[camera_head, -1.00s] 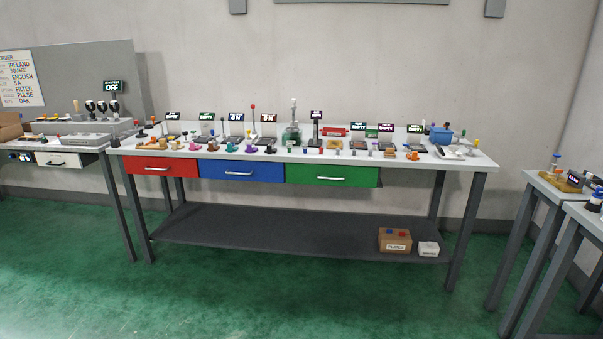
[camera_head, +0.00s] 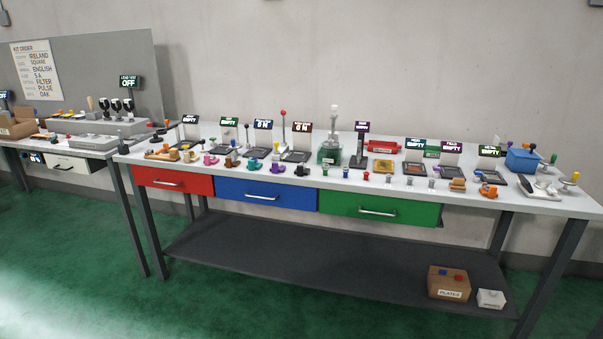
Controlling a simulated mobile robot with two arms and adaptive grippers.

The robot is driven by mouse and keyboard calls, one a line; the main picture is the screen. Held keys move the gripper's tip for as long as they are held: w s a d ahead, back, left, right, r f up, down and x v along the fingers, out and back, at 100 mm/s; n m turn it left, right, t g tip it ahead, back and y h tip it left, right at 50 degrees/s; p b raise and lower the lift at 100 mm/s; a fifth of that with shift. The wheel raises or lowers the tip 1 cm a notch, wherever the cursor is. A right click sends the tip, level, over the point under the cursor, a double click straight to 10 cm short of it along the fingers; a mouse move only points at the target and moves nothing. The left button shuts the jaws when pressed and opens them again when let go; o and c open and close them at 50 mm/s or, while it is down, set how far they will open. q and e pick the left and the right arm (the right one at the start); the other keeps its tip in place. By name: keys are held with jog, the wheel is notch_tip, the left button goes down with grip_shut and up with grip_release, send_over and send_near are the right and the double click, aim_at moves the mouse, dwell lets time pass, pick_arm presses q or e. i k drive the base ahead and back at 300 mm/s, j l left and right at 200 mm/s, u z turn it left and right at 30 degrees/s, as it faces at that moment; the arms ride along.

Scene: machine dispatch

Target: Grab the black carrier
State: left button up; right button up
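A small black piece (camera_head: 301,170) stands near the front edge of the long workbench (camera_head: 335,181), above the right end of the blue drawer. It looks like the black carrier, though it is too small to make out its details. It is at the right end of a row of similar small pieces: a pink one (camera_head: 210,160), a teal one (camera_head: 253,166) and a purple one (camera_head: 277,168). Neither of my grippers is in view.
The bench has red (camera_head: 172,180), blue (camera_head: 262,194) and green (camera_head: 380,208) drawers, all looking shut. Small display stands line its back. A lower shelf holds a PLATES box (camera_head: 450,284) and a white box (camera_head: 490,299). Green floor in front is clear.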

aim_at(300, 171)
jog(key=i+l, duration=0.15)
jog(key=i, duration=0.35)
jog(key=i+l, duration=0.2)
jog(key=i, duration=0.25)
